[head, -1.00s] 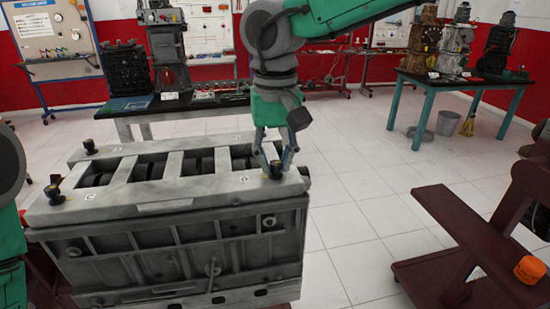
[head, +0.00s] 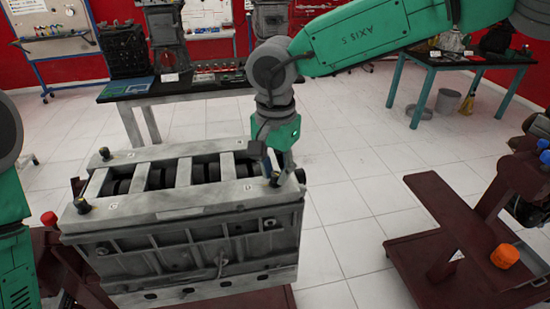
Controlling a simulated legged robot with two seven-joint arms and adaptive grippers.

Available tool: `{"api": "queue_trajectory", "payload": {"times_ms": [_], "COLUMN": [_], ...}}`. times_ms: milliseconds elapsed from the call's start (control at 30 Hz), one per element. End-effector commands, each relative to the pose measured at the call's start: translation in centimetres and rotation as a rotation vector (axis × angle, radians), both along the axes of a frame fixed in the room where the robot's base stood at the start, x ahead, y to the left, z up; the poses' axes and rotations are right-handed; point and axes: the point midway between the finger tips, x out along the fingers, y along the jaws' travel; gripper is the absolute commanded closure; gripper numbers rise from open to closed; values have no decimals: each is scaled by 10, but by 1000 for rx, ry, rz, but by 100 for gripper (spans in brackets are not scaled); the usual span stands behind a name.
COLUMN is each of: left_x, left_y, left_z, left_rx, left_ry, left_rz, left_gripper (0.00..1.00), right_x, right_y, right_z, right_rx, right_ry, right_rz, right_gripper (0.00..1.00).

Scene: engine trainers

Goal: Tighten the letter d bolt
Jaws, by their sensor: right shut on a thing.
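The grey engine block (head: 200,250) stands in the left half of the head view, its top slotted with dark openings. Small letter labels lie by its corner bolts. The letter d bolt (head: 275,182) is dark and upright at the front right corner, beside the label D (head: 248,187). My right gripper (head: 274,171) points down from above and is shut on this bolt; its fingers partly hide the head. Another bolt (head: 82,206) stands at the front left corner by label C, and one more (head: 104,153) at the back left. My left gripper is out of view.
A workbench (head: 190,87) with engine parts stands behind the block. A teal-legged table (head: 470,60) is at the back right with a bin (head: 447,102) near it. A dark red stand (head: 450,215) with an orange part (head: 505,256) is at the right. White floor lies between.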

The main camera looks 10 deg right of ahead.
Motion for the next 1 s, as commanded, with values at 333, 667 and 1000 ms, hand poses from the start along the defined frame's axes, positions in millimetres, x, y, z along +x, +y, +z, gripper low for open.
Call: {"api": "queue_trajectory", "payload": {"times_ms": [333,667,1000], "left_x": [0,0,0], "left_y": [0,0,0], "left_z": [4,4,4], "left_rx": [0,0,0], "left_ry": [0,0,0], "left_rz": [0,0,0], "left_gripper": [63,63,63], "right_x": [2,2,3], "right_y": [0,0,0], "right_z": [1,1,1], "right_rx": [5,6,8], "right_ry": [-5,-6,-4], "right_rz": [-331,-643,-968], "right_gripper": [100,100,100]}}
